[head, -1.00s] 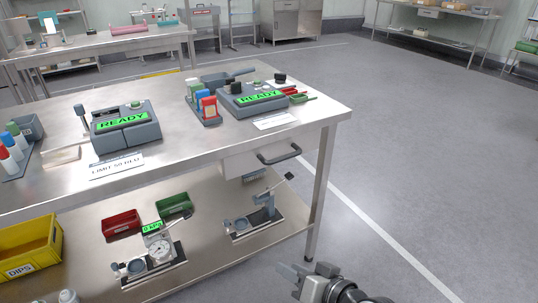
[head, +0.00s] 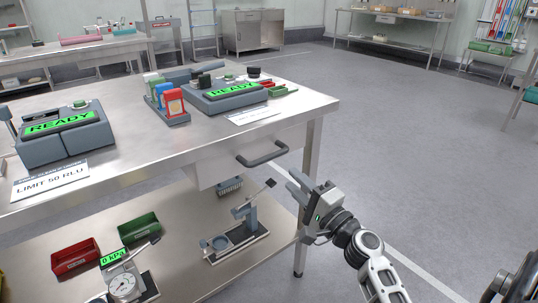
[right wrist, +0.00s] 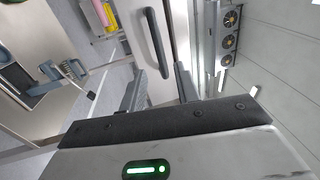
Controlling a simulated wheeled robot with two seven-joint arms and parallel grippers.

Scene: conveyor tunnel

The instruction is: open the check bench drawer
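The check bench (head: 130,135) is a steel table with a pale drawer (head: 222,165) under its top near the right corner. The drawer looks shut. Its dark bar handle (head: 263,155) sticks out from the front. My right gripper (head: 295,182) is just right of and below the handle, apart from it. In the right wrist view the two fingers (right wrist: 160,88) are spread and empty, and the handle (right wrist: 155,42) lies ahead, roughly in line with the gap between them. My left gripper is out of view.
A stand device (head: 240,225), a red bin (head: 75,257) and a green bin (head: 138,228) are on the lower shelf. A bench leg (head: 307,200) is beside my gripper.

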